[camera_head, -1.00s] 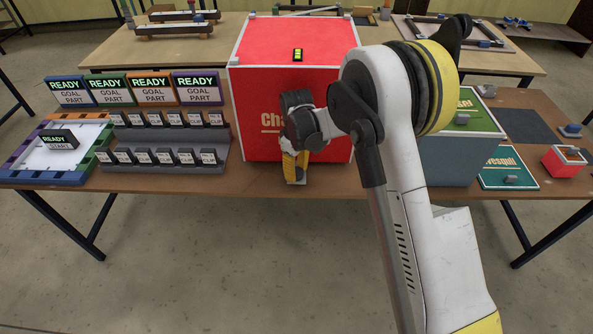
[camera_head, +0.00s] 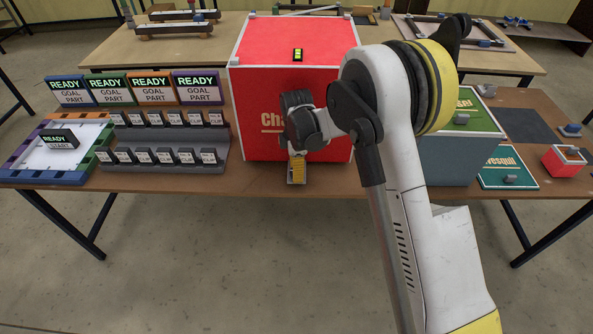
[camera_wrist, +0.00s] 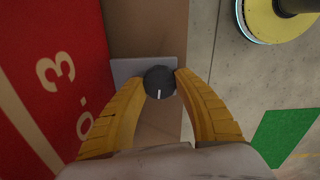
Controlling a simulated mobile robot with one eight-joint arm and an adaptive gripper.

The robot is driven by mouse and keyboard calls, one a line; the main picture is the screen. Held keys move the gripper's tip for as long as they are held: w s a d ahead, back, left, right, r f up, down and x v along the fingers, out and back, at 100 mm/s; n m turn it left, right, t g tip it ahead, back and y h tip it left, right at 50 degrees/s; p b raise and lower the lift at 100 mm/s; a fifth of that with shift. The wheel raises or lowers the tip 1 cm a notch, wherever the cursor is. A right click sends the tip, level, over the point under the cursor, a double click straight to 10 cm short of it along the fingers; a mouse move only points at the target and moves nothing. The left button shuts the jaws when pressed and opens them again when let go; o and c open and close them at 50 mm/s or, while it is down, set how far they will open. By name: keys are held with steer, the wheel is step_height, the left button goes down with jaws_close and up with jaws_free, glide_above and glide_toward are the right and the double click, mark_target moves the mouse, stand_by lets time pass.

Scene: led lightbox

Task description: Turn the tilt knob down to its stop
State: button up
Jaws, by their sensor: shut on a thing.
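The tilt knob (camera_wrist: 160,80) is a dark round knob with a white mark line, seen in the wrist view. The mark points toward the bottom of the picture. The knob stands on a grey plate (camera_wrist: 128,69) beside the red box. My gripper (camera_wrist: 160,85) has two yellow fingers closed on the knob, one on each side. In the head view my gripper (camera_head: 297,170) points down at the table's front edge, in front of the red box (camera_head: 250,105). The knob itself is hidden there by the gripper.
The red box stands close beside the gripper, on the left in the wrist view. A grey stepped rack (camera_head: 170,133) with several small labelled blocks is left of the box. A teal box (camera_head: 447,160) stands to the right, behind my arm. The floor in front is clear.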

stand_by(0.3)
steer(key=o, duration=1.2)
steer(key=shift+a, duration=0.1)
steer(key=shift+r, duration=0.1)
step_height(320, 180, up, 12)
